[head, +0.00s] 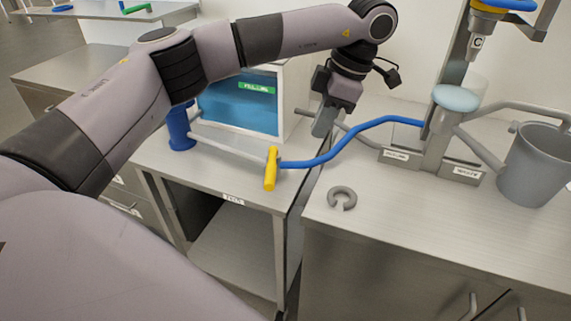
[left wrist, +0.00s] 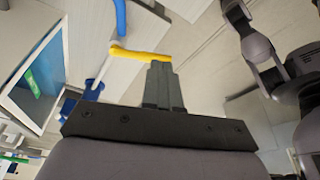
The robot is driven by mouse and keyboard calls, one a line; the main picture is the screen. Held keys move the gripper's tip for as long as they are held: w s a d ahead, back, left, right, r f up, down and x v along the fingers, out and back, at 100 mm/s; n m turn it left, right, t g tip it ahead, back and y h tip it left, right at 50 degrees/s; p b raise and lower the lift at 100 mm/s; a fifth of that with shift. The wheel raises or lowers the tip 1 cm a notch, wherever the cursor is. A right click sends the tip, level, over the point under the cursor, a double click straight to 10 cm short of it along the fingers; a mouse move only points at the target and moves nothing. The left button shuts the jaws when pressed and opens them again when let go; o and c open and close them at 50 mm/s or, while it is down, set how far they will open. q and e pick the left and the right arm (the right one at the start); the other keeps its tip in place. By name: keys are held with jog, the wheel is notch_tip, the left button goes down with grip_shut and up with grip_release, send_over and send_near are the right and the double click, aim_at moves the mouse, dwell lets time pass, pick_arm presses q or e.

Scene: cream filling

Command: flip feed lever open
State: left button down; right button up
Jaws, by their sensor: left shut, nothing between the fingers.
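The feed lever is a yellow handle (head: 271,169) at the joint of a grey pipe and a blue hose (head: 350,140), above the front edge of the left steel table. In the head view it points toward me. My left gripper (head: 321,128) is shut and empty, beyond and to the right of the lever, behind the blue hose in the picture. In the left wrist view, the shut fingertips (left wrist: 160,66) appear at the right end of the yellow lever (left wrist: 137,54); I cannot tell whether they touch. My right gripper is not in view.
On the right counter are a grey C-shaped ring (head: 342,197), a labelled stand (head: 440,150) and a grey bucket (head: 532,165). A gap separates the two tables.

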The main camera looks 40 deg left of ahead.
aim_at(272, 168)
pick_arm(q)
jog(key=s+a+f+p, duration=0.1)
jog(key=s+a+f, duration=0.1)
jog(key=f, duration=0.3)
jog(key=s+a+f, duration=0.2)
jog(key=a+f, duration=0.1)
jog(key=f, duration=0.2)
jog(key=shift+a+f+p, duration=0.2)
jog(key=shift+a+p, duration=0.1)
jog(key=shift+p, duration=0.1)
jog(key=shift+w, duration=0.1)
